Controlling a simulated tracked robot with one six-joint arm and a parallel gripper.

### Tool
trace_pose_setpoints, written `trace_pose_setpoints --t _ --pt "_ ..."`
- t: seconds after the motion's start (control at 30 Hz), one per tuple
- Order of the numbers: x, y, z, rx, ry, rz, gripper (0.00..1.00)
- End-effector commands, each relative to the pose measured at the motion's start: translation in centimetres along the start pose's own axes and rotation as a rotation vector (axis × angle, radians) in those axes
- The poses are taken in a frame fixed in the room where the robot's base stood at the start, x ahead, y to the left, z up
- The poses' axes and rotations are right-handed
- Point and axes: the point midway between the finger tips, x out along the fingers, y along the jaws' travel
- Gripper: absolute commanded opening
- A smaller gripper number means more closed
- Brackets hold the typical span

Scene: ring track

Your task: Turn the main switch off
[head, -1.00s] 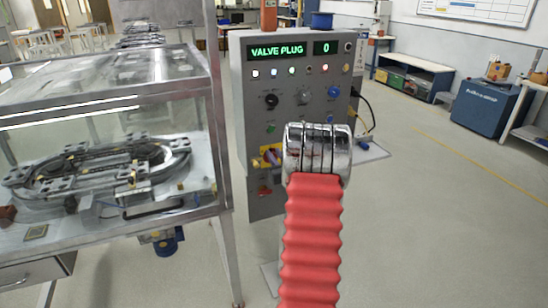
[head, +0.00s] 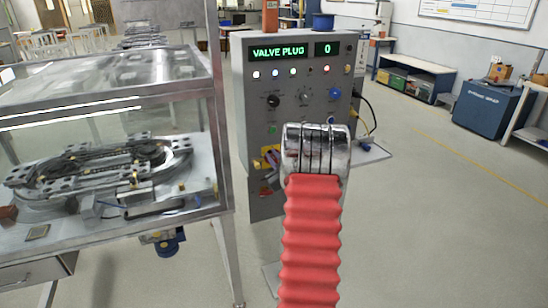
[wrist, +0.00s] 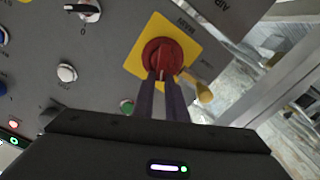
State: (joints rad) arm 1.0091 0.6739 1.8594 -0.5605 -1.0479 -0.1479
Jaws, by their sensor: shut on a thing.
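The main switch is a red rotary knob (wrist: 163,58) on a yellow plate (wrist: 186,30) marked MAIN, in the wrist view. My gripper (wrist: 164,77) has its two purple fingers shut on this knob. In the head view the yellow plate (head: 268,150) shows low on the left of the grey control panel (head: 240,110), with my fingers (head: 272,160) in front of it. The knob is mostly hidden there by my fingers. A brass-coloured piece (wrist: 203,94) sticks out beside the knob, close to my fingers.
A black selector (wrist: 88,10) and a white button (wrist: 67,72) are on the panel near my gripper. A glass-covered track cabinet (head: 100,190) stands just left of the panel. A blue cabinet (head: 487,105) is far right. Open floor lies on the right.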

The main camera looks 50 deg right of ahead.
Motion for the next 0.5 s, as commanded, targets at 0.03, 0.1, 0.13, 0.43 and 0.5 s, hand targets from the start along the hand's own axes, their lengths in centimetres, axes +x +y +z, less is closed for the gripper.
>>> trace_pose_setpoints --t 0.03,0.1,0.13,0.43,0.5 --pt "-0.17 -0.79 1.12 -0.037 -0.024 -0.01 0.0" --pt "-0.18 -0.92 1.15 -0.103 -0.024 -0.01 0.0" --pt "-0.18 -0.98 1.17 -0.131 -0.024 -0.01 0.0" --pt "-0.22 -1.5 1.43 -0.417 -0.024 -0.011 0.0" --pt "-0.23 -1.6 1.52 -0.483 -0.024 -0.011 0.0"
